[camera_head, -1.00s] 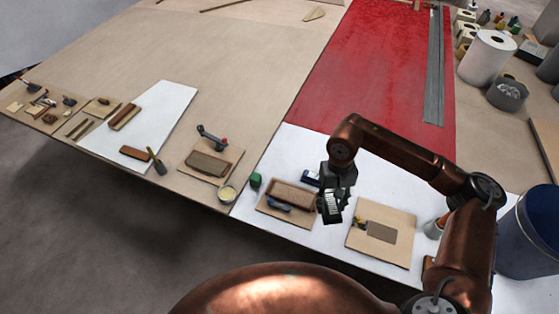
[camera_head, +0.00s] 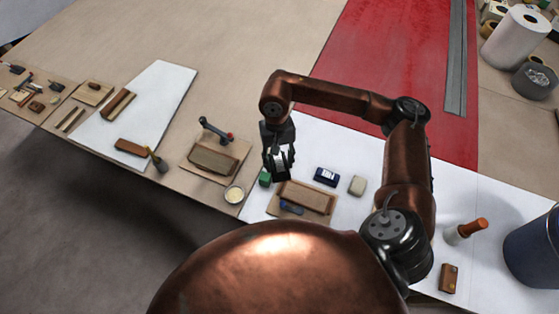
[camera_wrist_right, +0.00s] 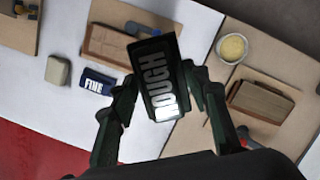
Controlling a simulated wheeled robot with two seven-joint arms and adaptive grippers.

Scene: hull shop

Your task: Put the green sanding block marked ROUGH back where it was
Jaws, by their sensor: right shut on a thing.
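My right gripper (camera_head: 280,170) is shut on a dark green block marked ROUGH (camera_wrist_right: 158,78) in white letters. The block fills the middle of the right wrist view (camera_wrist_right: 160,90), between the two fingers. In the head view the gripper hangs above the white sheet, near its left edge, and mostly hides the block. A dark blue block marked FINE (camera_wrist_right: 97,82) lies on the sheet, also seen in the head view (camera_head: 327,177). My left gripper is not in view.
A brown block sits on a board (camera_head: 318,216) just right of the gripper, with a blue tool. A beige block (camera_head: 357,185) lies beside FINE. A bowl (camera_head: 234,194) and another board (camera_head: 186,171) are left. A blue bucket (camera_head: 535,250) stands far right.

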